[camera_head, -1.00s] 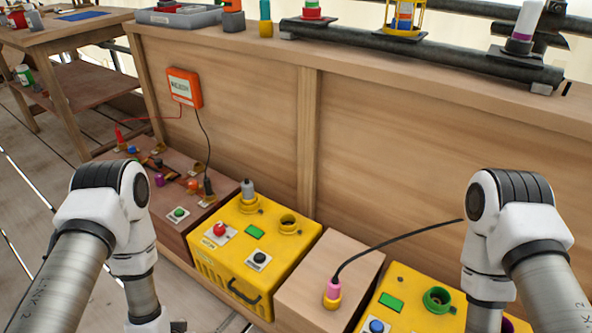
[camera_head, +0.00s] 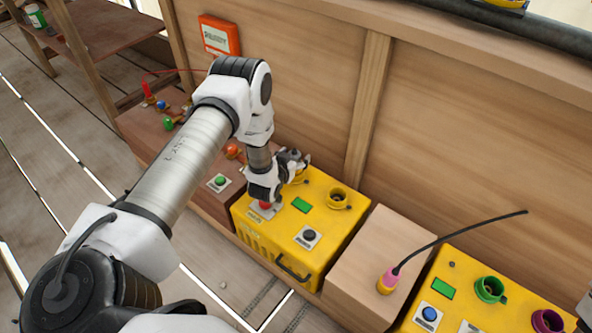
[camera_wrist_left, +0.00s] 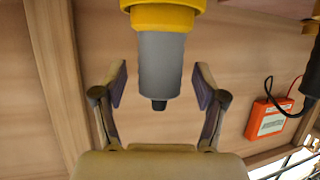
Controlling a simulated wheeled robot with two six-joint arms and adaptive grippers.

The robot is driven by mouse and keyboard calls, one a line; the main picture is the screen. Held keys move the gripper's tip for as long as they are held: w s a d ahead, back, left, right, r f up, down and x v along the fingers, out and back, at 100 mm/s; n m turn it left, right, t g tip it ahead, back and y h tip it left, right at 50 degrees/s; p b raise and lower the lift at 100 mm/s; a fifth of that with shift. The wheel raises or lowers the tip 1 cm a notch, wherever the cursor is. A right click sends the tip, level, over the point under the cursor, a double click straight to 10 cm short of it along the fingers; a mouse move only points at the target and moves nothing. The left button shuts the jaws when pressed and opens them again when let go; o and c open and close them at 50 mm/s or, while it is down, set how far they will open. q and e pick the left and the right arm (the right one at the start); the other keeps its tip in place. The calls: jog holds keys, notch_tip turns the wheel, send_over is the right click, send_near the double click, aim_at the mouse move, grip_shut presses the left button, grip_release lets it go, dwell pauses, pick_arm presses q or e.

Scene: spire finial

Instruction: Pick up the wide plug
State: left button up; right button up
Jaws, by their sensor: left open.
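A wide grey plug (camera_wrist_left: 160,66) with a small black tip stands in a yellow collar (camera_wrist_left: 163,17) in the left wrist view, where the picture is upside down. My left gripper (camera_wrist_left: 160,84) is open, with one finger on each side of the plug and a visible gap on both sides. In the head view my left gripper (camera_head: 294,162) is low over the back left of the yellow box (camera_head: 325,233). My right gripper is not in view.
An empty yellow socket (camera_head: 338,197), a green panel (camera_head: 301,205) and a black button (camera_head: 309,236) are on the box. The wooden wall (camera_head: 470,140) rises behind.

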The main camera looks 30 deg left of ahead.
pick_arm(q)
jog(key=shift+w, duration=0.2)
grip_shut()
